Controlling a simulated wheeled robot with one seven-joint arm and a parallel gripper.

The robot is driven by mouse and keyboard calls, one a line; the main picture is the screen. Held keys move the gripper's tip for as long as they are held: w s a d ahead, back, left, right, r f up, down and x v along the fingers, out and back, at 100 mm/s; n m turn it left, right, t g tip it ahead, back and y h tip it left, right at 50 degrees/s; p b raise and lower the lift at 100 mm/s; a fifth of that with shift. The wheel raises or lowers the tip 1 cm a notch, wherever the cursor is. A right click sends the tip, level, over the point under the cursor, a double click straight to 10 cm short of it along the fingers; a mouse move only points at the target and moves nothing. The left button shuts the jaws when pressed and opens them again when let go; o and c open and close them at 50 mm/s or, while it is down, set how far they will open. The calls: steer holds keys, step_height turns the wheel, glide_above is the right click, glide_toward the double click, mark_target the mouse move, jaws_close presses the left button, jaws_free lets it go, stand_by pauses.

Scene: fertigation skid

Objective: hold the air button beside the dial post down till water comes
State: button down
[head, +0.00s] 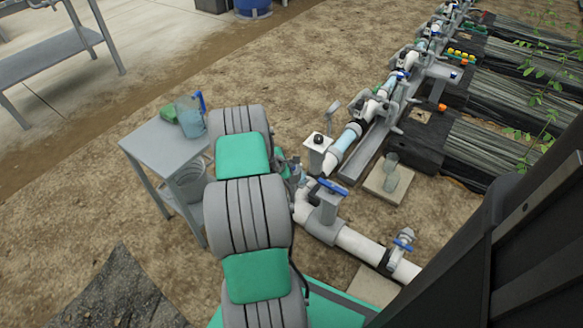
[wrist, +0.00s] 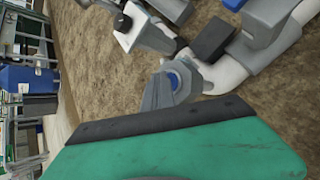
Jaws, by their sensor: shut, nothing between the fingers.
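The dial post (head: 316,158) is a pale box with a round black dial on top, just right of my arm in the head view. In the wrist view it seems to be the pale box (wrist: 140,30) at the upper middle. My gripper (wrist: 157,95) shows as grey, shut fingers beyond the green, black-edged hand. A round blue part (wrist: 174,80) lies right at the fingertips, on or by the white pipe; it may be the air button. I cannot tell whether the fingers touch it or press it down. In the head view my arm hides most of this spot.
White pipe (head: 360,245) with a blue-handled valve (head: 332,187) runs close to the right. A grey side table (head: 150,145) holds a jug (head: 189,117), with a bucket (head: 188,183) below. A clear cup (head: 391,164) stands on a slab. Bare soil lies between.

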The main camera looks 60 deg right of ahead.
steer(key=shift+r+p, duration=0.6)
steer(key=shift+r, duration=0.15)
steer(key=shift+r, duration=0.1)
step_height(320, 180, up, 5)
steer(key=p, duration=0.4)
steer(key=shift+w, duration=0.1)
